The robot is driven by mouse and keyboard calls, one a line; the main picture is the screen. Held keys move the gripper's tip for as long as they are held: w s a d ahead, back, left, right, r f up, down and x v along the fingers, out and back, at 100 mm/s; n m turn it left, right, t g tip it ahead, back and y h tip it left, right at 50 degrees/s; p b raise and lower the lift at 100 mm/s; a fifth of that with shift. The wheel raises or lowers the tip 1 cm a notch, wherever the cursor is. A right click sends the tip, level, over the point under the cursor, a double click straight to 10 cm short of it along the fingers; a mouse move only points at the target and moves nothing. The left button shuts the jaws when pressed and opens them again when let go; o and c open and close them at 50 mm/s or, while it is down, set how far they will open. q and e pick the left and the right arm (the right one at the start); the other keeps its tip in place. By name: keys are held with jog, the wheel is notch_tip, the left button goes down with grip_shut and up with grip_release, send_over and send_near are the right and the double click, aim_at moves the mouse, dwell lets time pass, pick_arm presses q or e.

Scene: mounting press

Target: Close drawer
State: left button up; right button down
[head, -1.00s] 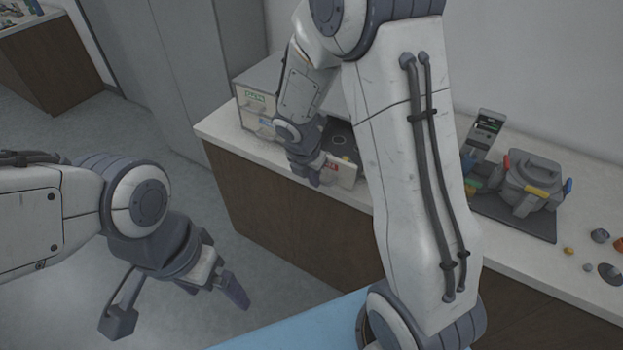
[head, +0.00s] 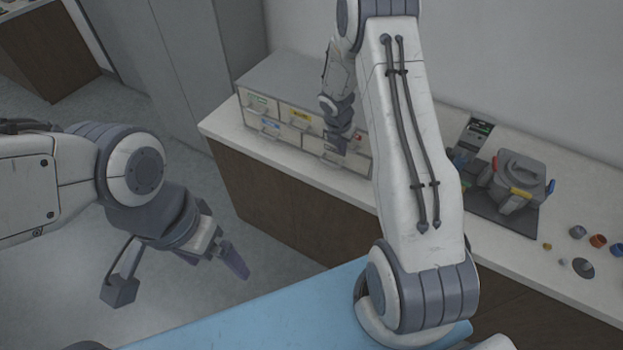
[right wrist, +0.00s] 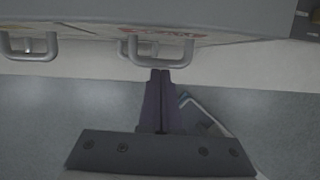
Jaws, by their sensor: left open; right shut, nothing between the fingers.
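A grey drawer cabinet (head: 268,74) with two rows of labelled, pale drawers stands on the counter. The drawer fronts that I can see look flush with the cabinet. My right gripper (head: 338,148) is shut and empty at the front of the right-hand drawers and hides part of them. In the right wrist view its closed fingertips (right wrist: 161,74) are at a drawer handle (right wrist: 160,50); I cannot tell whether they touch it. My left gripper (head: 182,285) is open and empty, in the air left of the counter.
A grey press (head: 519,175) stands on a dark mat to the right, beside a small control panel (head: 476,130). Several small cups and parts, including an orange cup (head: 598,241), lie farther right. A blue surface (head: 250,318) is in front. The counter's left front edge is clear.

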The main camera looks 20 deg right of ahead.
jog(key=shift+w+d+r, duration=0.1)
jog(key=shift+w+d, duration=0.05)
jog(key=shift+d, duration=0.05)
jog(key=shift+a, duration=0.1)
jog(key=s+a+r, duration=0.2)
jog(key=r, duration=0.3)
jog(key=s+a+r+b, duration=0.1)
jog(key=s+a+r, duration=0.1)
jog(key=r, duration=0.3)
jog(key=shift+s+a+r, duration=0.15)
jog(key=shift+s+a, duration=0.05)
jog(key=shift+a, duration=0.65)
jog(key=s+a+r+m+y+b, duration=0.1)
jog(key=s+a+m+b, duration=0.1)
jog(key=s+a+m, duration=0.4)
jog(key=s+a+r+m+b, duration=0.2)
jog(key=s+a, duration=0.1)
jog(key=a, duration=0.5)
jog(key=s+a+m+g+y+b, duration=0.1)
jog(key=s+a+m, duration=0.3)
jog(key=s, duration=0.5)
jog(key=s+a+m+g+y+b, duration=0.1)
jog(key=s+a+m+b, duration=0.2)
jog(key=s+m, duration=0.3)
jog(key=s+a, duration=0.1)
jog(key=s, duration=0.3)
jog(key=shift+f+y, duration=0.3)
